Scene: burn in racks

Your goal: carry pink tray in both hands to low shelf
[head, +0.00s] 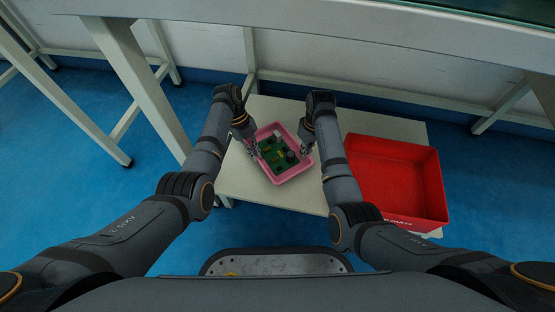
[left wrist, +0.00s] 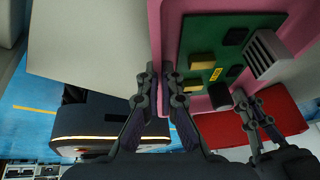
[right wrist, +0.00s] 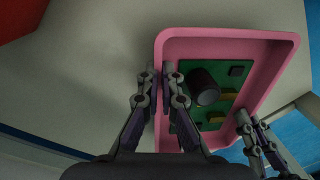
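The pink tray (head: 294,173) holds a green circuit board (head: 274,150) with dark, yellow and grey parts. It is over the pale low shelf (head: 240,181), turned at an angle; I cannot tell whether it touches the surface. My left gripper (head: 253,149) is at its left side, and in the left wrist view the fingers (left wrist: 160,72) close on either side of the tray wall (left wrist: 157,30). My right gripper (head: 306,147) is at its right side; in the right wrist view its fingers (right wrist: 160,72) pinch the opposite wall (right wrist: 162,52).
A red bin (head: 423,214) stands on the shelf to the right of the tray, close to my right forearm. A pale bench edge (head: 330,38) runs above and behind. A table leg (head: 145,85) stands to the left. Bare shelf shows to the left and in front of the tray.

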